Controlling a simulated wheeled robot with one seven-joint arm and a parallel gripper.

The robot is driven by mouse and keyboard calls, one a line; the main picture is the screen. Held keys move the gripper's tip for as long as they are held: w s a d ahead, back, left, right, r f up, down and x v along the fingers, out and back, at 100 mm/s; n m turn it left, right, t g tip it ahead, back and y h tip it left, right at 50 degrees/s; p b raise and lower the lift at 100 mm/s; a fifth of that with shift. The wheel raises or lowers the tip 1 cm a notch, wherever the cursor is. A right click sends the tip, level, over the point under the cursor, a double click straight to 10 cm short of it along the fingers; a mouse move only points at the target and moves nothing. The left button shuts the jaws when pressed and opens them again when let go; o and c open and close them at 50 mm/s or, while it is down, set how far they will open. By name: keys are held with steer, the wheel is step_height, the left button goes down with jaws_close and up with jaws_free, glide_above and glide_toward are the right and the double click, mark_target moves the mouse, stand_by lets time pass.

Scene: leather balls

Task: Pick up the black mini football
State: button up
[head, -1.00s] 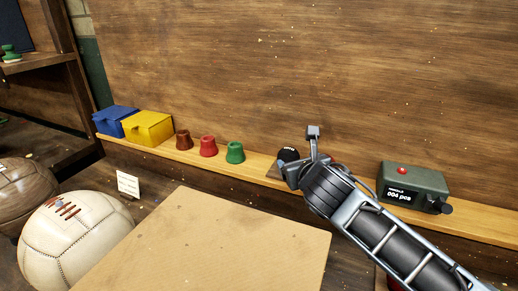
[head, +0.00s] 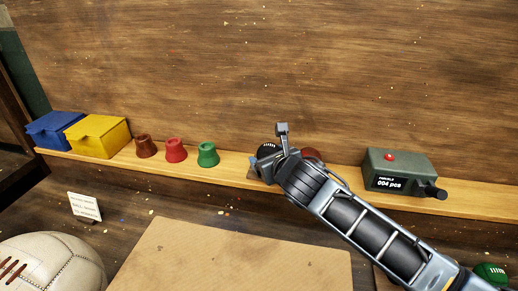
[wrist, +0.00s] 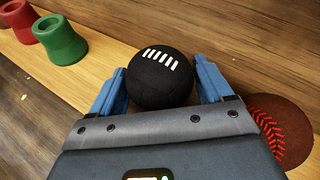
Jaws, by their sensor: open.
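The black mini football (wrist: 160,80), a black ball with white lace marks, sits on the narrow wooden shelf. In the wrist view it lies between the two blue fingers of my gripper (wrist: 160,88), which is open around it. In the head view the ball (head: 267,150) shows only in part behind my gripper (head: 266,168), which is over the shelf. I cannot tell whether either finger touches the ball.
A dark red ball (wrist: 281,130) with red stitching lies close beside my right finger. Green (head: 208,155), red (head: 176,151) and brown (head: 146,147) cups stand to the left. A green counter box (head: 399,172) stands to the right.

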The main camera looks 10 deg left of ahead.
steer(key=shift+w, duration=0.1)
steer(key=shift+c, duration=0.2)
steer(key=c, duration=0.7)
steer(key=shift+r, duration=0.1)
